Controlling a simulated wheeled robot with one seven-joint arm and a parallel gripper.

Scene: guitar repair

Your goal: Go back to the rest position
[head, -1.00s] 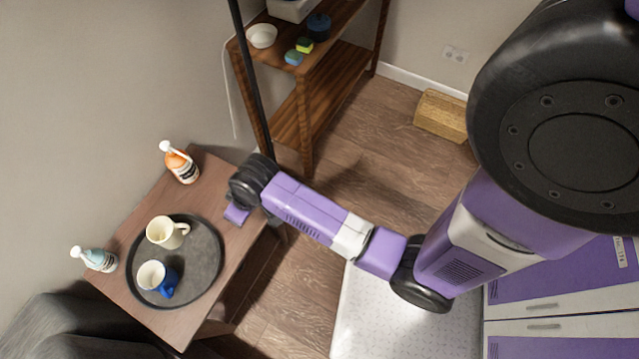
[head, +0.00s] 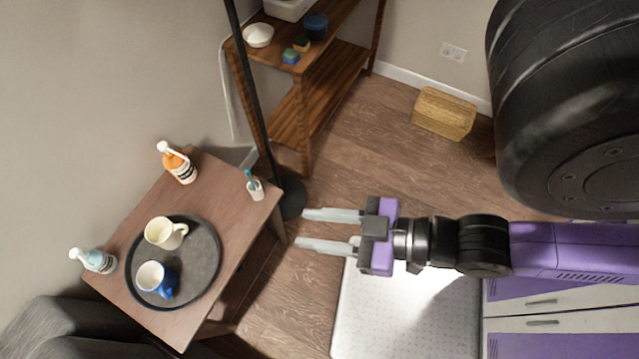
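My gripper (head: 300,229) is open and empty in the middle of the head view. Its two pale fingers point left, toward the side table, and appear over the floor to the right of it. My purple and black arm runs from the gripper to the right edge.
The wooden side table (head: 118,283) holds a dark round tray (head: 203,262) with a cream mug (head: 160,232) and a blue and white mug (head: 153,278). Two pump bottles and a small white cup (head: 255,190) stand there too. A black pole (head: 258,110) rises beside a wooden shelf (head: 318,105).

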